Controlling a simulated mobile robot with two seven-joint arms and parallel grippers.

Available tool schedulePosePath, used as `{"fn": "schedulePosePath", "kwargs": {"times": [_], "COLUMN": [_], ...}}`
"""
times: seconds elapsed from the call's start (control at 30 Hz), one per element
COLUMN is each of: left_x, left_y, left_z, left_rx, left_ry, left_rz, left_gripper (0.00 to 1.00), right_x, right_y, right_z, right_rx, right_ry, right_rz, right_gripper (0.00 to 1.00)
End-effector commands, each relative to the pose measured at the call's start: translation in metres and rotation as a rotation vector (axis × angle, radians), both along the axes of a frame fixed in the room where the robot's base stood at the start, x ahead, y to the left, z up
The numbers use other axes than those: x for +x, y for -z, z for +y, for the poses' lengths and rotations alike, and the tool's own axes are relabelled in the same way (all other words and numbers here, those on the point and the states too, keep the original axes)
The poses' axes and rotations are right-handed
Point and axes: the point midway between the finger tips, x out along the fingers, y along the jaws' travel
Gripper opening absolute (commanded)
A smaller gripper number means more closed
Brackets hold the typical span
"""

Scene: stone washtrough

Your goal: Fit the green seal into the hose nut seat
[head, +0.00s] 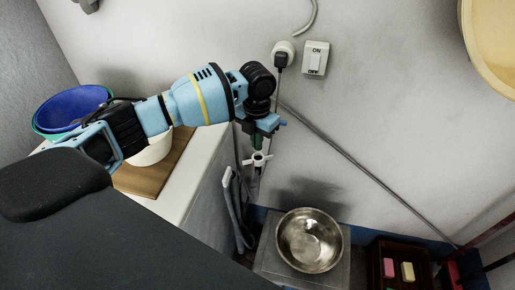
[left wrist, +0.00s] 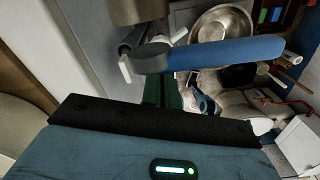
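My left gripper (head: 262,132) points down by the wall, past the end of the counter. A dark green piece shows at its fingers, but I cannot tell whether it is the seal or part of the gripper. A white cross-shaped handle (head: 258,158) is just below the fingers. Whether the fingers are closed on anything is hidden. A grey hose (head: 238,215) hangs beside the counter; its nut seat cannot be made out.
A steel bowl (head: 310,240) stands below on a grey slab. A dark red crate (head: 390,248) with pink and cream blocks is at lower right. A blue bowl (head: 72,107) is on the left. A switch (head: 315,58) and plug (head: 282,54) are on the wall.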

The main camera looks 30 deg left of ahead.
Motion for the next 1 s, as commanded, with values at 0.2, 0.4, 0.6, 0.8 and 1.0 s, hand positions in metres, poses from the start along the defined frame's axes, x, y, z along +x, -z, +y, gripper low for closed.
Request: {"fn": "schedulePosePath", "kwargs": {"times": [0.2,0.4,0.6,0.8,1.0], "left_x": [0.001,0.000,0.001,0.000,0.000], "left_y": [0.002,0.024,0.035,0.036,0.042], "left_z": [0.000,0.000,0.000,0.000,0.000], "left_rx": [0.000,0.000,0.000,0.000,0.000], "left_ry": [0.000,0.000,0.000,0.000,0.000], "left_rz": [0.000,0.001,-0.001,0.000,0.001], "left_gripper": [0.00,0.00,0.00,0.00,0.00], "right_x": [0.001,0.003,0.004,0.003,0.001], "right_y": [-0.001,-0.004,-0.004,-0.003,0.000], "right_z": [0.000,0.000,0.001,0.002,0.002], "right_rx": [0.000,0.000,0.002,0.007,0.007], "right_ry": [-0.001,0.000,0.003,0.008,0.008], "right_rz": [-0.003,-0.008,-0.010,-0.008,0.000], "right_gripper": [0.36,0.36,0.36,0.36,0.36]}}
